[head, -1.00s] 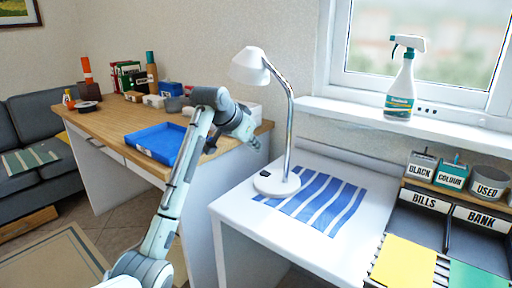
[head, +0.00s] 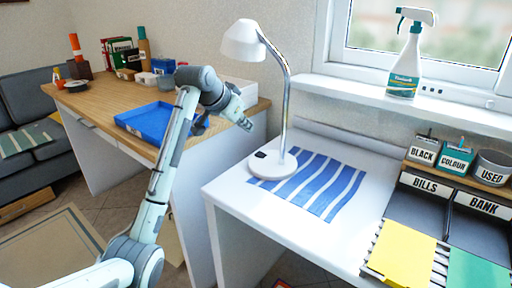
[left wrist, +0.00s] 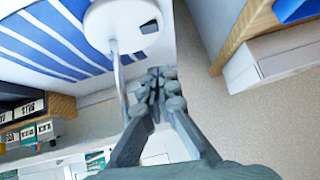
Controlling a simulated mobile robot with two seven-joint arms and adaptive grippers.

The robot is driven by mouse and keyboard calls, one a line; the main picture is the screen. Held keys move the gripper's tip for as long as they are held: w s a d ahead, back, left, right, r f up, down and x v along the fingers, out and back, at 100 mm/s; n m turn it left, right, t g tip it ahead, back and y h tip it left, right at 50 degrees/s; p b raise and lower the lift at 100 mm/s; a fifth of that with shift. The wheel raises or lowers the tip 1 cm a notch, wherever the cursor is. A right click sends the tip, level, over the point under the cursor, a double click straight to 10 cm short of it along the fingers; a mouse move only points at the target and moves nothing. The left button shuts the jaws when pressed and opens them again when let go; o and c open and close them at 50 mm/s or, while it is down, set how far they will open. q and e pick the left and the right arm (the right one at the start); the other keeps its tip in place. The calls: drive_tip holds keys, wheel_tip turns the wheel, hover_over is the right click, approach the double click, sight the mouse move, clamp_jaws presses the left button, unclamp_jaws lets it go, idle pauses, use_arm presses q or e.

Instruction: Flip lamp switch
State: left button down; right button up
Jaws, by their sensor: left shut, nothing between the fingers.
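A white desk lamp (head: 242,40) with a chrome stem stands on the white desk. Its round base (head: 275,170) carries a small black switch (head: 260,154) on its left side. The base (left wrist: 112,22) and switch (left wrist: 149,28) also show at the top of the left wrist view. My left gripper (head: 247,125) is shut and empty, pointing down, above and slightly left of the switch in the head view. Its fingertips (left wrist: 158,82) look apart from the switch in the left wrist view. My right gripper is not in view.
A blue striped cloth (head: 330,190) lies beside the lamp base. The wooden desk with a blue tray (head: 150,122) stands to the left, across a gap. A spray bottle (head: 404,65) is on the sill. Labelled pots and a bill organizer (head: 425,205) are at right.

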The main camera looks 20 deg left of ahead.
use_arm(q)
hover_over(256, 158)
drive_tip(key=f, duration=0.6)
drive_tip(key=shift+d+f, duration=0.15)
drive_tip(key=shift+d, duration=0.1)
drive_tip(key=shift+a+f, duration=0.2)
drive_tip(key=shift+f, duration=1.05)
drive_tip(key=shift+a+f, duration=0.1)
drive_tip(key=shift+f, duration=0.5)
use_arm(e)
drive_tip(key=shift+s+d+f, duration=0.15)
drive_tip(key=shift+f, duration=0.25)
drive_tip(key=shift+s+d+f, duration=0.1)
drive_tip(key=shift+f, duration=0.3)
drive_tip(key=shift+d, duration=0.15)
use_arm(q)
drive_tip(key=shift+w, duration=0.1)
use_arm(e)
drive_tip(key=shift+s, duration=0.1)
